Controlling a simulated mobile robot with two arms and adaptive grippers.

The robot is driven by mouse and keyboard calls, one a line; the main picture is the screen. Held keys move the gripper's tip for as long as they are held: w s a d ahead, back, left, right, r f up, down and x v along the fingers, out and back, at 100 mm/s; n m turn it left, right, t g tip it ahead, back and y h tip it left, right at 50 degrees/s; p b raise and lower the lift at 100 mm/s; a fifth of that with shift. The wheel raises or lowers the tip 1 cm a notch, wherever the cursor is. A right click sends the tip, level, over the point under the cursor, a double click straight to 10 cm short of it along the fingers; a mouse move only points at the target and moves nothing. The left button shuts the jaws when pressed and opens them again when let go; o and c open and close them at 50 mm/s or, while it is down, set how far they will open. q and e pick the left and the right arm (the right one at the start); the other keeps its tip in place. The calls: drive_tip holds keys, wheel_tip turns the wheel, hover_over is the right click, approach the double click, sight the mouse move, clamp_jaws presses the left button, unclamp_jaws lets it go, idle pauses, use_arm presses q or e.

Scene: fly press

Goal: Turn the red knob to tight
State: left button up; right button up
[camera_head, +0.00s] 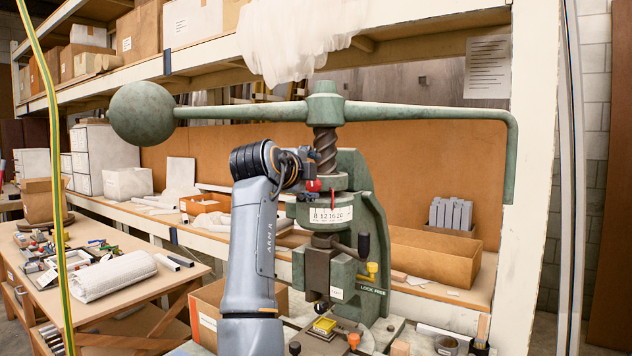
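The green fly press (365,215) stands on the bench with its screw upright. A small red knob (313,186) shows at the collar below the screw, just above a white scale plate (331,214) with numbers and a thin red pointer. I cannot read a tight mark. My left arm rises from the bottom, and its dark gripper (303,166) points right, close by the screw and just above the red knob. The fingers are small and partly hidden, so I cannot tell whether they touch the knob or are open. My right gripper is out of view.
The press's long handle bar (425,111) with a ball weight (142,113) spans above my arm. A yellow knob (372,268) sits by a LOCK FREE label. An orange knob (353,340) is low in front. A cluttered wooden table (130,245) stands left.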

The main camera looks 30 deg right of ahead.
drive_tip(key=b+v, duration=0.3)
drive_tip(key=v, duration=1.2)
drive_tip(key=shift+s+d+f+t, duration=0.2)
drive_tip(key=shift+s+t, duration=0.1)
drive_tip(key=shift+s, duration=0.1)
